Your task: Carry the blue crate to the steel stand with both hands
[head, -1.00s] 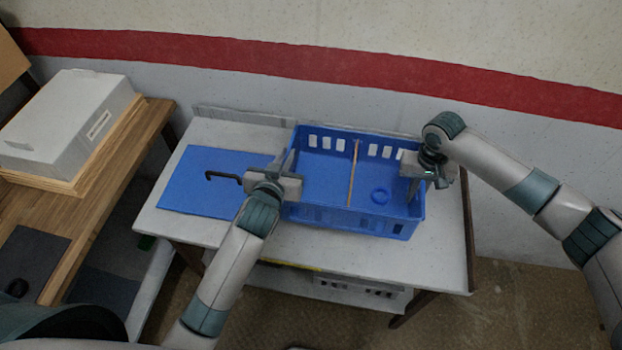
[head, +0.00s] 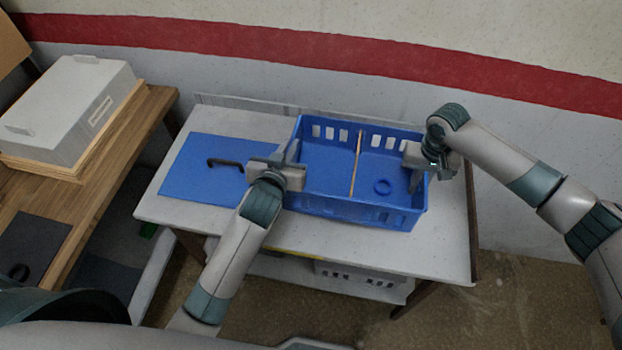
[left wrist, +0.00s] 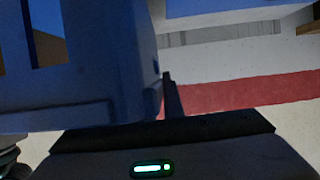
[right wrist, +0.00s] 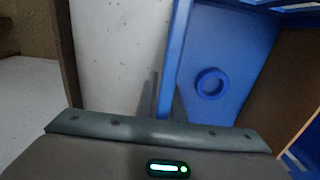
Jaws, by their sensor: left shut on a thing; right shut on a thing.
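The blue crate (head: 345,208) is on or just above the pale table; I cannot tell whether its base touches. It looks level and holds a blue ring (head: 382,187) and a thin tan divider (head: 357,162). My left gripper (head: 290,158) is shut on the crate's left wall, which also shows in the left wrist view (left wrist: 100,70). My right gripper (head: 415,176) is shut on its right wall, seen with the ring in the right wrist view (right wrist: 211,83). I cannot identify a steel stand for certain.
The pale table (head: 300,236) has a blue mat (head: 190,180) with a black hooked object (head: 226,162) left of the crate. A wooden bench (head: 135,130) with a grey-white case (head: 70,105) stands at the left. A wall with a red stripe (head: 330,50) is behind.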

